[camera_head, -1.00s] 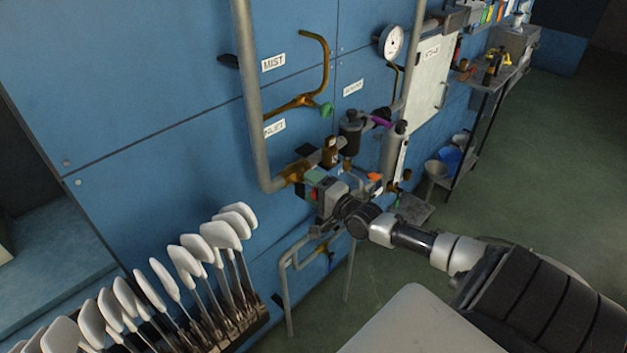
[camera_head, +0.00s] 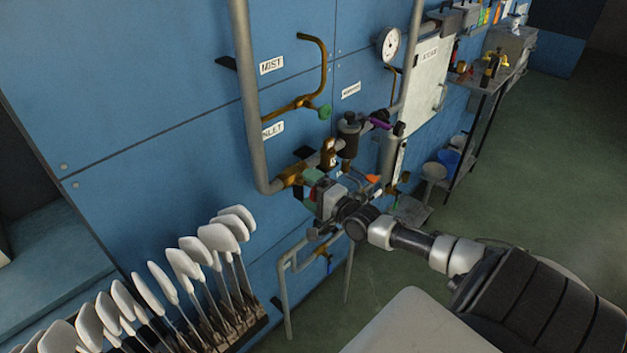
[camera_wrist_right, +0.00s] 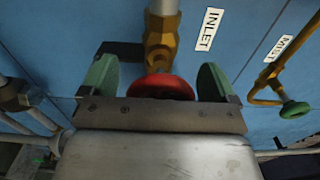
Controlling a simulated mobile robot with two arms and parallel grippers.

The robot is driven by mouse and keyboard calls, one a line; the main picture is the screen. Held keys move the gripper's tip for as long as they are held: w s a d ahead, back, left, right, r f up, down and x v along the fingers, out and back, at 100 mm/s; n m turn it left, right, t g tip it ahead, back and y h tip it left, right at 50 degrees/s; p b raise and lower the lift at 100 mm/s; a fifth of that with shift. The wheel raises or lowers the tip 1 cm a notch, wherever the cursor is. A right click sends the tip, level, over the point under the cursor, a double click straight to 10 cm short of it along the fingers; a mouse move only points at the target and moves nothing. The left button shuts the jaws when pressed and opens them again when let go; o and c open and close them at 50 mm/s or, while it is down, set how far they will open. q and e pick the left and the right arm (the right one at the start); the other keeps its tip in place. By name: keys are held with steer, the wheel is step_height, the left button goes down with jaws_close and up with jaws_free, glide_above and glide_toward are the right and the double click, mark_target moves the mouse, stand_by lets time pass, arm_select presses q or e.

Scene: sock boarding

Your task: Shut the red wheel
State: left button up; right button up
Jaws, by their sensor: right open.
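The red wheel (camera_wrist_right: 161,87) shows in the right wrist view on the brass inlet valve (camera_wrist_right: 162,40), below the pipe and left of the INLET label (camera_wrist_right: 209,29). My right gripper (camera_wrist_right: 158,80) is open, with one green finger on each side of the wheel. A gap shows between each finger and the wheel's rim. In the head view my right gripper (camera_head: 316,184) is at the inlet pipework and hides most of the red wheel. My left gripper is not in either view.
A green wheel (camera_head: 324,112) sits on the MIST branch above. A purple lever (camera_head: 380,124) and a dark filter body (camera_head: 348,135) are close to the right. White sock boards (camera_head: 200,255) stand in a rack at lower left. A gauge (camera_head: 389,44) is higher up.

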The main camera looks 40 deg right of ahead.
steer(key=s, duration=1)
steer(key=shift+s+d, duration=0.4)
steer(key=shift+d, duration=0.05)
steer(key=s+f+n+g+h, duration=0.1)
steer(key=s+f+n+g, duration=0.4)
steer(key=f, duration=0.9)
steer(key=s+f+n+g+h, duration=0.2)
steer(key=s+f, duration=0.5)
steer(key=f, duration=0.7)
steer(key=s+a+f+n+g+y, duration=0.1)
steer(key=s+a+f+n+g, duration=0.9)
steer(key=s+a+f, duration=0.9)
steer(key=s+a+n, duration=0.2)
steer(key=s, duration=0.2)
steer(key=shift+n, duration=0.4)
